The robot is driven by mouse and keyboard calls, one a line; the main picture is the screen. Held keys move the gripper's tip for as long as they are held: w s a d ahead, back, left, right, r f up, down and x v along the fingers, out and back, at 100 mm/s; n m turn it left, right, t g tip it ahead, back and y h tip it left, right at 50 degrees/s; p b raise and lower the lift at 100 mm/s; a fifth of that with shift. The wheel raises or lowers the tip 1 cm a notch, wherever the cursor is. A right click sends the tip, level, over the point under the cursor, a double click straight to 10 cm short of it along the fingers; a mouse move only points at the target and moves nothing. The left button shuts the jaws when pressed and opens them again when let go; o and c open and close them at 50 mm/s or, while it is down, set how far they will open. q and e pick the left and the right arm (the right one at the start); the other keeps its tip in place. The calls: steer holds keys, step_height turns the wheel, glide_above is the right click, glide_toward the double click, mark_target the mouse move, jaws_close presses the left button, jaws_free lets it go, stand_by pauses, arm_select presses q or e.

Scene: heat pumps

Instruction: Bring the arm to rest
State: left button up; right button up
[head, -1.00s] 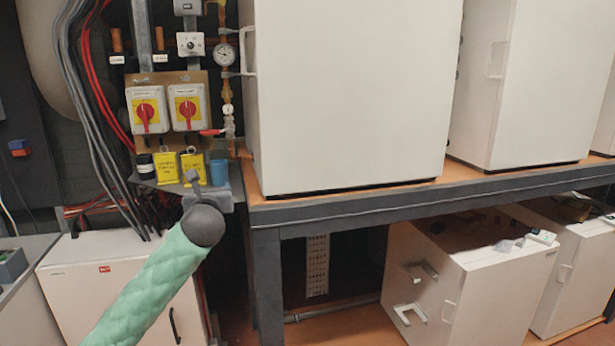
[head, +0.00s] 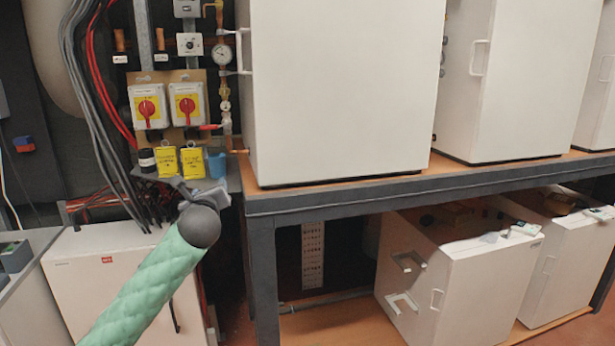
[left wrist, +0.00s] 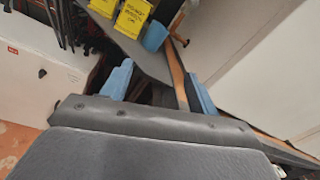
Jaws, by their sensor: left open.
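My left arm, in a green padded sleeve with a dark round wrist, reaches in from the bottom left of the head view. My left gripper (head: 196,189) is in front of and below the small grey shelf, partly hidden behind the wrist. In the left wrist view its two blue fingers (left wrist: 160,90) stand wide apart with nothing held between them. Beyond them are the shelf, a blue cup (left wrist: 155,36) and yellow containers (left wrist: 132,16). My right gripper is in neither view.
Large white units (head: 340,90) stand on a dark-framed bench (head: 400,193); more white units (head: 455,270) sit beneath it. Two red-knobbed switches (head: 147,107) are on the wall above the shelf. A white cabinet (head: 90,265) stands low at left, near hanging cables.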

arm_select(q)
steer(key=w+f+n+g+h, duration=0.1)
steer(key=w+f+n+g, duration=0.1)
steer(key=f+n, duration=0.9)
steer(key=w+f+n+g+h, duration=0.1)
steer(key=w+f+n+g, duration=0.1)
steer(key=f+n, duration=0.95)
steer(key=s+d+f+n+g, duration=0.15)
steer(key=s+f, duration=0.25)
steer(key=f, duration=0.5)
steer(key=s+f+n+g+h, duration=0.15)
steer(key=s+f, duration=0.25)
steer(key=f, duration=0.5)
steer(key=s+f+g+y, duration=0.1)
steer(key=s+f+g, duration=0.15)
steer(key=f, duration=0.75)
steer(key=s+d+f+n+g+h, duration=0.1)
steer(key=s+d+f+n+g, duration=0.15)
steer(key=s+f, duration=1.9)
steer(key=s+d+f+g, duration=0.1)
steer(key=s+f, duration=0.2)
steer(key=s, duration=0.6)
steer(key=s+d+f+g, duration=0.1)
steer(key=s+f, duration=0.3)
steer(key=s, duration=0.5)
steer(key=s+d+f+g, duration=0.2)
steer(key=s+f, duration=0.1)
steer(key=s, duration=0.6)
steer(key=shift+f, duration=0.4)
